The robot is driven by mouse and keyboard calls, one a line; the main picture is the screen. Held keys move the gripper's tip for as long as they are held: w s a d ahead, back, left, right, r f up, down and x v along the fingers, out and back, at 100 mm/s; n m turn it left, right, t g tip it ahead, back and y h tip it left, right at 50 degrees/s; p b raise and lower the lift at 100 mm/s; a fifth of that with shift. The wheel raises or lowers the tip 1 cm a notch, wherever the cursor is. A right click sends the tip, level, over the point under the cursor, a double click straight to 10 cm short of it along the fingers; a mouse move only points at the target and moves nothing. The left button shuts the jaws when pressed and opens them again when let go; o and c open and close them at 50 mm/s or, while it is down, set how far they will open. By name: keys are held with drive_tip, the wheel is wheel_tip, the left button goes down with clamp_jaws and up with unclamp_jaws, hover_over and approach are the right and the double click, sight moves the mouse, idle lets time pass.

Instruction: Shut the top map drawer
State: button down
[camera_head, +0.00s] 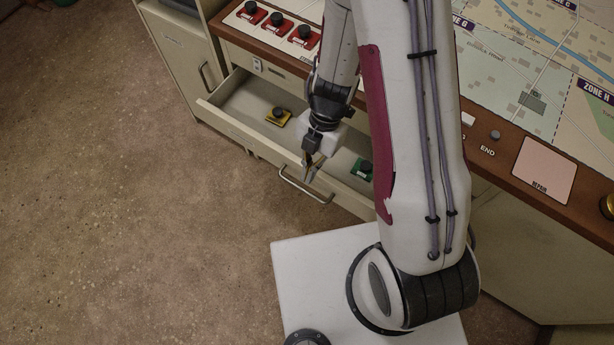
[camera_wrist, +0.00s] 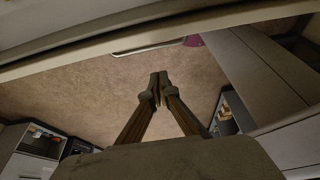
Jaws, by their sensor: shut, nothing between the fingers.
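The top map drawer (camera_head: 235,132) stands open under the console edge in the head view, pulled out toward the floor side. Its bar handle (camera_head: 304,190) is on the front face, and the handle also shows near the top of the wrist view (camera_wrist: 150,48). My gripper (camera_head: 308,178) is shut and empty, pointing down by the drawer front close to the handle. In the wrist view the fingertips (camera_wrist: 158,76) meet over the floor, below the handle in the picture. I cannot tell whether they touch the drawer.
A yellow piece (camera_head: 278,117) and a green piece (camera_head: 362,168) with dark knobs lie in the drawer. Red pieces (camera_head: 303,36) sit on the console top, beside a map (camera_head: 545,45). A cabinet (camera_head: 180,55) stands at left. The floor (camera_head: 120,200) in front is clear.

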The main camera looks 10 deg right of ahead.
drive_tip(key=shift+v, duration=2.7)
